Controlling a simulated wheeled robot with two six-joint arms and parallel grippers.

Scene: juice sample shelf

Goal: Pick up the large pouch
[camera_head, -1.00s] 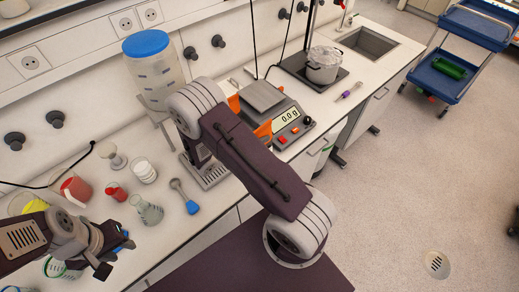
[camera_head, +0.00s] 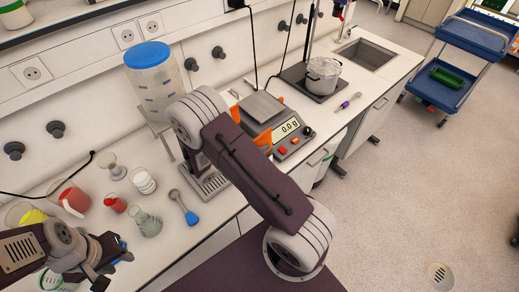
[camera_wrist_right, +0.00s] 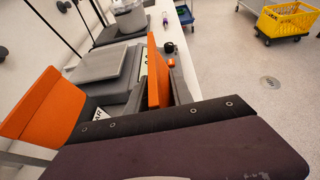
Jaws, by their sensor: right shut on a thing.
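I cannot make out the large pouch in either view. My right gripper (camera_head: 250,122) is at the scale, with its two orange fingers apart on either side of the weighing plate in the head view. The right wrist view also shows these fingers (camera_wrist_right: 105,92), and the dark wrist part in front covers what lies between them nearest me. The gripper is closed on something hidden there. My left gripper (camera_head: 112,264) is at the lower left, over the bench's front edge. A blue fingertip shows, but its gap is unclear.
The scale (camera_head: 291,128) reads 0.0 g. A clear container with a blue lid (camera_head: 147,55) stands beside my right arm. A flask (camera_head: 147,224), a red beaker (camera_head: 70,200) and a blue-ended tool (camera_head: 182,207) stand or lie at left. A pot (camera_head: 322,76) is farther right.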

